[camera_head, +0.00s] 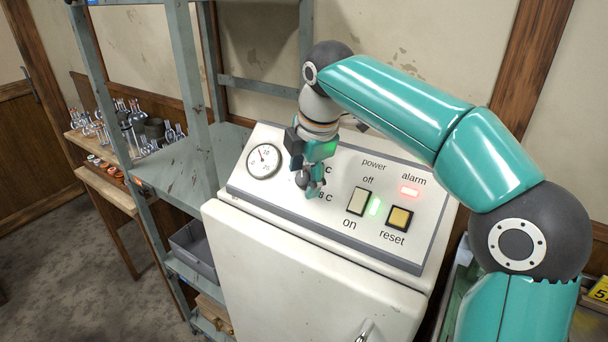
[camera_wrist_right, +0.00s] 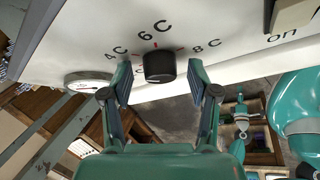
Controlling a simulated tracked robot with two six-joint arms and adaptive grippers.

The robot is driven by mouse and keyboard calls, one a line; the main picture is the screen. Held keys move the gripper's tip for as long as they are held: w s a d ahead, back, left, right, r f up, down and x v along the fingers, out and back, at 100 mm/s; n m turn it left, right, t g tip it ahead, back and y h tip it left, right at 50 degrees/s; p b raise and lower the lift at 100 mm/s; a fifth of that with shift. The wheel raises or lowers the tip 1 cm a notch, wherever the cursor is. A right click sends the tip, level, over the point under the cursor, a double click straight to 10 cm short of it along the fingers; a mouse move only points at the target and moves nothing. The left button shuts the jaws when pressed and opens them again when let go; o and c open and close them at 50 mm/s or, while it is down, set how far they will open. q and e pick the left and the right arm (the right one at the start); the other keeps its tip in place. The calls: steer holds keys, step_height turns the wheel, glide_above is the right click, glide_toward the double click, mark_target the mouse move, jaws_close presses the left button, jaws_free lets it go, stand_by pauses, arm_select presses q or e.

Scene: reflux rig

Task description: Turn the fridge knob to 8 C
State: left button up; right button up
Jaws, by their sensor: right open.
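The fridge knob (camera_wrist_right: 159,66) is a black round knob on the sloping white control panel (camera_head: 290,150). In the right wrist view, the marks 4 C, 6 C and 8 C run in an arc above it from left to right. I cannot clearly make out which mark it points to. My right gripper (camera_head: 314,190) is over the knob in the head view and hides most of it. In the right wrist view, its open fingers (camera_wrist_right: 160,80) stand on either side of the knob, with gaps to it. A small teal gripper-like part (camera_wrist_right: 241,118) shows at lower right, too small to read.
A grey metal rack (camera_head: 200,100) stands left of the white fridge (camera_head: 300,275).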

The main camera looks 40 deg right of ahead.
jaws_close()
steer(key=shift+s+f+m+t+b, duration=0.1)
steer(key=shift+f+m+t+b, duration=0.15)
steer(key=shift+m+t+b, duration=0.85)
steer(key=m+t+h+b, duration=0.1)
steer(key=m+h+b, duration=0.1)
steer(key=m+b, duration=0.2)
steer(key=m+t+h+b, duration=0.2)
steer(key=m+b, duration=0.3)
steer(key=b, duration=0.3)
steer(key=f+m+t+h+b, duration=0.1)
steer(key=m+h+b, duration=0.1)
steer(key=m+b, duration=0.2)
steer(key=shift+s+a+m+t+b, duration=0.3)
steer(key=shift+a+m+b, duration=0.1)
steer(key=shift+b, duration=0.5)
steer(key=m+h+b, duration=0.2)
steer(key=m, duration=0.2)
steer(key=shift+a+b, duration=0.15)
steer(key=shift+b, duration=0.2)
steer(key=shift+w+m+g+h+b, duration=0.1)
steer(key=shift+m+g+h+b, duration=0.6)
steer(key=shift+m+h, duration=0.8)
steer(key=shift+m+y, duration=0.3)
steer(key=shift+m, duration=0.1)
